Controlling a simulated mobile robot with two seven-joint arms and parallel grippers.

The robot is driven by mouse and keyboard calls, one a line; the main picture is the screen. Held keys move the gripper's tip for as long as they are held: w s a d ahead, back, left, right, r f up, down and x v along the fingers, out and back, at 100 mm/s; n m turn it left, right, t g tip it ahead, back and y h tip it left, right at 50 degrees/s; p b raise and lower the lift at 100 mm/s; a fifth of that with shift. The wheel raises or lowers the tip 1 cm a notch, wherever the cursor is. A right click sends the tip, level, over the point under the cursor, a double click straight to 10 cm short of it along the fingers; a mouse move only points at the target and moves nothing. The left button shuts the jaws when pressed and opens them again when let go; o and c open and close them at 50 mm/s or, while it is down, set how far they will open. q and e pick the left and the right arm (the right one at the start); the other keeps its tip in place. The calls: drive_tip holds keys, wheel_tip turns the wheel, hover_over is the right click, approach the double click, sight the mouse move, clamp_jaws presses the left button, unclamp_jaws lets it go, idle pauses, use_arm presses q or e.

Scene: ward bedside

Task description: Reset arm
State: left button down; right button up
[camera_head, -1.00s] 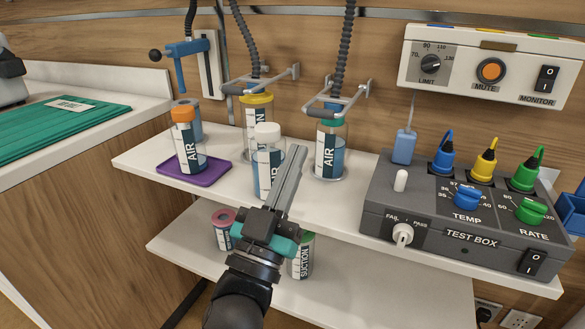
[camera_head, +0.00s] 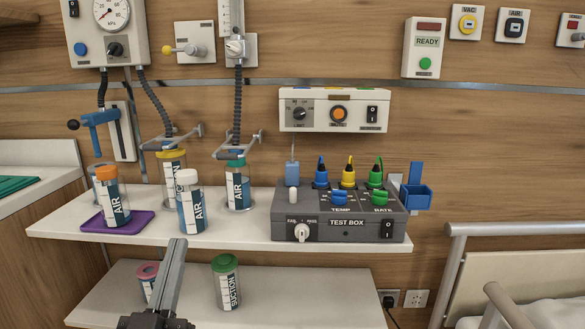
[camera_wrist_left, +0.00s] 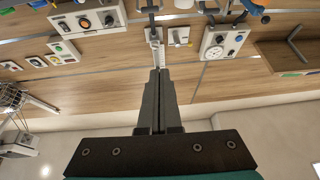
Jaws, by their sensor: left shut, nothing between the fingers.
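My left gripper (camera_head: 175,250) is at the lower middle-left of the head view, in front of the shelves, with its fingers together and nothing between them. In the left wrist view the fingers (camera_wrist_left: 159,76) also lie side by side, shut and empty. They stand apart from the white-capped AIR jar (camera_head: 190,205) on the upper shelf. In the head view the gripper partly covers the lower shelf (camera_head: 300,290) and stands near a pink-lidded jar (camera_head: 148,280) and the green-lidded SUCTION jar (camera_head: 227,283). My right gripper is not in view.
The upper shelf (camera_head: 255,238) holds an orange-capped jar (camera_head: 110,198) on a purple tray (camera_head: 139,221), jars under hoses, and the grey test box (camera_head: 340,220). A bed rail (camera_head: 455,262) stands at the right. The lower shelf's right side is clear.

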use_arm(q)
drive_tip(key=s+f+g, duration=0.3)
drive_tip(key=f+g, duration=0.4)
drive_tip(key=f, duration=0.8)
drive_tip(key=s+f+g, duration=0.3)
drive_tip(key=f+g, duration=0.4)
drive_tip(key=f, duration=0.9)
drive_tip(key=s+f+m+g+p, duration=0.3)
drive_tip(key=s+f+g+p, duration=0.5)
drive_tip(key=s+p, duration=0.6)
drive_tip(key=s+a+r+p, duration=0.1)
drive_tip(key=s+a+p, duration=0.1)
drive_tip(key=s+p, duration=1.3)
drive_tip(key=shift+s+a+r+g, duration=0.3)
drive_tip(key=shift+s, duration=0.05)
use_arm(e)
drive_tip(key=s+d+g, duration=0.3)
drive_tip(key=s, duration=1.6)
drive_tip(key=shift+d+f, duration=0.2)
